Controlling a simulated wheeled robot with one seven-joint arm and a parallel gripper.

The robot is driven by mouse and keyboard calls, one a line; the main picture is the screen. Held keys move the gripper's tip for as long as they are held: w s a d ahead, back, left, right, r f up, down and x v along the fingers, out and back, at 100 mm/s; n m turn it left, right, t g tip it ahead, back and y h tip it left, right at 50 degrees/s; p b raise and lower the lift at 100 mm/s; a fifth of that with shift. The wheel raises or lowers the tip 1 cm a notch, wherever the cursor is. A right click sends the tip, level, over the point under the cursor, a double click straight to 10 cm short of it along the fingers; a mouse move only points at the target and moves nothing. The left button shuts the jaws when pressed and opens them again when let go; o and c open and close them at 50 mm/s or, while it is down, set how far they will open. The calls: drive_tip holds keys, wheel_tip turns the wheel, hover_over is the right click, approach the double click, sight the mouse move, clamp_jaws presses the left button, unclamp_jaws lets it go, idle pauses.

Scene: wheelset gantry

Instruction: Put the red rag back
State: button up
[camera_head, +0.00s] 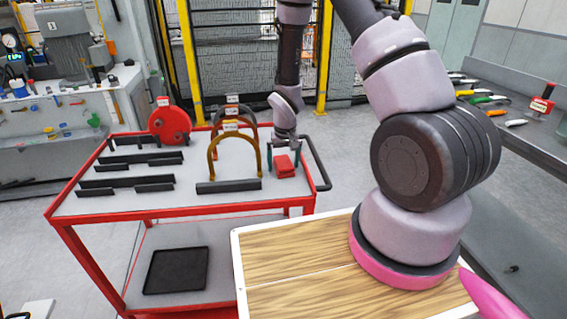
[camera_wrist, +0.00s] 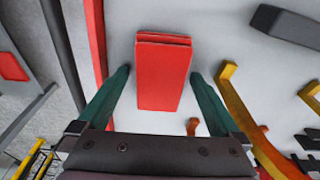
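The red rag (camera_head: 285,166) lies folded on the grey top of the red-framed cart (camera_head: 160,214), near its right end. In the wrist view the rag (camera_wrist: 163,75) is a flat folded red block between the fingers. My gripper (camera_wrist: 160,85) has its two green fingers spread, one on each side of the rag, with gaps between finger and cloth. In the head view my gripper (camera_head: 284,155) is over the rag, at the cart's right end. Whether the fingertips touch the cart top cannot be told.
Yellow-brown arches (camera_head: 235,145) stand just left of the rag. A red disc (camera_head: 170,125) and several dark angle bars (camera_head: 125,182) are further left. A black tray (camera_head: 177,270) lies on the lower shelf. A dark handle (camera_head: 318,165) curves off the cart's right end. A grey workbench (camera_head: 520,125) stands at right.

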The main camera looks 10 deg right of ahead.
wheel_tip(320, 180, up, 12)
drive_tip(key=s, duration=0.2)
wheel_tip(320, 180, up, 19)
drive_tip(key=m+t, duration=0.2)
hover_over(285, 164)
drive_tip(key=s+d, duration=0.4)
drive_tip(key=s, duration=0.1)
drive_tip(key=s+d+r+m+t+y, duration=0.1)
drive_tip(key=s+r+m+t+y, duration=0.1)
drive_tip(key=s+r, duration=1.1)
drive_tip(key=s+t, duration=0.1)
drive_tip(key=s, duration=0.1)
drive_tip(key=shift+s+d+r, duration=0.25)
drive_tip(key=shift+s+d, duration=0.05)
drive_tip(key=shift+d, duration=0.05)
